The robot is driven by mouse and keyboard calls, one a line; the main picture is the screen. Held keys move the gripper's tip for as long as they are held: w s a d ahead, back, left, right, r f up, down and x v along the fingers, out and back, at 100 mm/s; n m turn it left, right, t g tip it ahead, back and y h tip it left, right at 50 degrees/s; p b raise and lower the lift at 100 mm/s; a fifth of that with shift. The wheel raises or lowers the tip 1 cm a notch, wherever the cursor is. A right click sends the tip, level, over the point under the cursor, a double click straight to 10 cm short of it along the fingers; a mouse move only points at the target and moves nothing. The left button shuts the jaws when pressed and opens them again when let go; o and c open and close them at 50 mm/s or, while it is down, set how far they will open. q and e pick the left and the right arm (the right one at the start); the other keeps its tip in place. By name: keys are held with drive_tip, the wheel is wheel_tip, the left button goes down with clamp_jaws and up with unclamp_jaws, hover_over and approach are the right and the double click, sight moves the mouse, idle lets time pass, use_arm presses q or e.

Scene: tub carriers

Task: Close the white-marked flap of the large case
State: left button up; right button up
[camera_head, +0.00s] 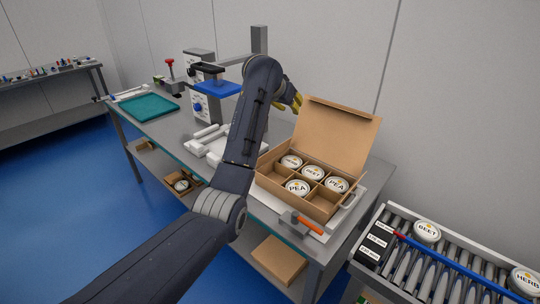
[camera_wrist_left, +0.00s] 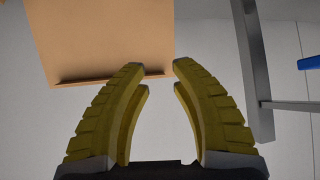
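The cardboard case (camera_head: 285,198) stands open on the bench, with several white-lidded tubs in its compartments, some marked PEA. Its large flap (camera_head: 335,130) stands up at the back, leaning away from the case. No white mark on it can be made out. My left gripper (camera_head: 296,100) is at the upper left of the flap, partly hidden by my own arm. In the left wrist view my left gripper (camera_wrist_left: 158,68) is open and empty, its yellow fingers apart. A brown panel (camera_wrist_left: 105,35), which looks like the flap, lies beyond the fingertips. My right gripper is not in view.
An orange-handled tool (camera_head: 305,224) lies in front of the case. A press-like machine (camera_head: 200,95) and a teal tray (camera_head: 150,106) stand further left. A roller rack (camera_head: 430,262) with tubs is at lower right. The wall is close behind.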

use_arm(q)
drive_tip(key=s+a+f+m+g+y, duration=0.2)
drive_tip(key=s+a+f+g+y, duration=0.15)
drive_tip(key=a+f, duration=0.25)
approach(274, 158)
drive_tip(key=x, duration=0.7)
idle(0.4)
drive_tip(key=shift+m, duration=0.3)
drive_tip(key=shift+c, duration=0.3)
clamp_jaws()
